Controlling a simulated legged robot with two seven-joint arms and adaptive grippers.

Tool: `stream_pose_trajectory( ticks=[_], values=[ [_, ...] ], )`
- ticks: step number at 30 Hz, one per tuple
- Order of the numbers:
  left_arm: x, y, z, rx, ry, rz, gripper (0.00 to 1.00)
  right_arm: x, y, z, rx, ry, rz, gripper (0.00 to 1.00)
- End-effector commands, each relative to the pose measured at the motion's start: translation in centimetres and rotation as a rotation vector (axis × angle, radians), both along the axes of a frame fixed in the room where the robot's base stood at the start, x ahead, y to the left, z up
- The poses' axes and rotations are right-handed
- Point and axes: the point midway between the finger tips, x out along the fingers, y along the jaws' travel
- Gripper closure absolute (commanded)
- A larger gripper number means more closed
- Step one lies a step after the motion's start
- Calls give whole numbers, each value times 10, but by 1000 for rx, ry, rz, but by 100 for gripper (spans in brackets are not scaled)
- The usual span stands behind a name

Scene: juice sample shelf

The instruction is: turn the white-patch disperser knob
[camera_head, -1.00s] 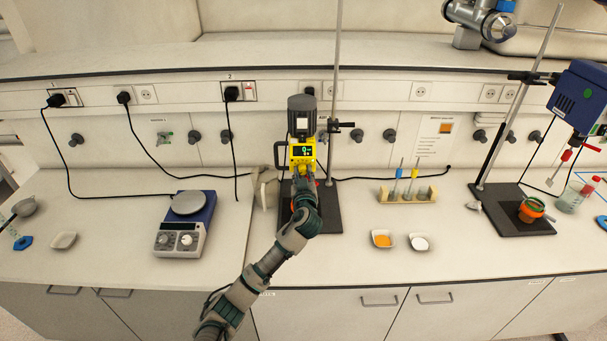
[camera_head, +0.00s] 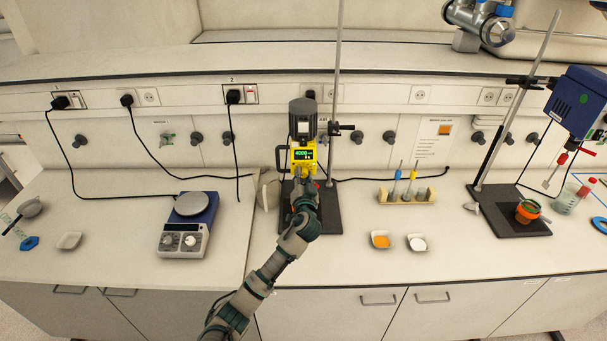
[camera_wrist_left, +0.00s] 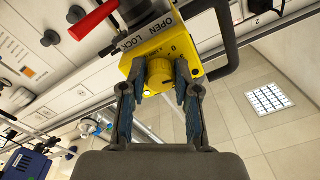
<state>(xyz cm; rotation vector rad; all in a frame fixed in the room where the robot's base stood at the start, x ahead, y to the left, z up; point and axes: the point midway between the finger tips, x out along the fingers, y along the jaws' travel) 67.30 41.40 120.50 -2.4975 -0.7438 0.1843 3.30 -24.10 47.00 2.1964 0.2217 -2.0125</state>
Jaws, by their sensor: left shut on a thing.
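The disperser with a white patch (camera_head: 302,127) on its dark motor stands at the middle of the bench on a rod stand. Its yellow control head (camera_head: 303,160) has a lit green display that seems to read 4000. My left gripper (camera_head: 302,178) is at the front of this head and hides the knob there. In the left wrist view, the yellow knob (camera_wrist_left: 159,74) sits between the two fingers of my left gripper (camera_wrist_left: 160,84), which is shut on it. A 0 mark is printed beside the knob. My right gripper is not in view.
A hotplate stirrer (camera_head: 187,225) stands left of my arm. A tube rack (camera_head: 407,196) and two small dishes, one orange (camera_head: 381,240) and one white (camera_head: 418,243), are to the right. A blue-headed disperser (camera_head: 580,103) stands far right.

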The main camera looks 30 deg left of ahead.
Motion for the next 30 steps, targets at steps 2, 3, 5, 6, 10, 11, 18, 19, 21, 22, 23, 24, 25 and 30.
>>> stream_pose_trajectory(
  ticks=[2, 3, 5, 6, 10, 11, 18, 19, 21, 22, 23, 24, 25, 30],
  values=[
    [0, -1, 0, 52, 36, -1, 100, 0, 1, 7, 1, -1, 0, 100],
    [0, -1, 0, 79, 52, -1, 100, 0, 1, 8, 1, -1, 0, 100],
    [0, -1, 1, 116, 74, -2, 100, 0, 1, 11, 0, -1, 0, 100],
    [0, -1, 0, 139, 88, -2, 100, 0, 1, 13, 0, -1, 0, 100],
    [0, -1, 0, 200, 127, -3, 100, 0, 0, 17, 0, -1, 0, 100],
    [0, -1, 0, 213, 135, -3, 100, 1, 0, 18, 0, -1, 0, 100],
    [0, -2, -2, 277, 174, -4, 100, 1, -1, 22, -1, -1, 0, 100],
    [0, -2, -2, 281, 176, -4, 100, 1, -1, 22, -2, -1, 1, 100],
    [0, -2, -2, 288, 181, -4, 100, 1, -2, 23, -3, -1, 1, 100],
    [0, -2, -3, 290, 182, -4, 100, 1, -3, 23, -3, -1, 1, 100],
    [0, -2, -3, 291, 183, -4, 100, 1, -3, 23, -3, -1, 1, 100],
    [0, -2, -3, 293, 185, -4, 100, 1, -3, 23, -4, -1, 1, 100],
    [0, -2, -3, 293, 185, -4, 100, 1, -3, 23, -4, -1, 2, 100],
    [1, -3, -3, 293, 185, -5, 100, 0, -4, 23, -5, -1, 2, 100]
  ],
)
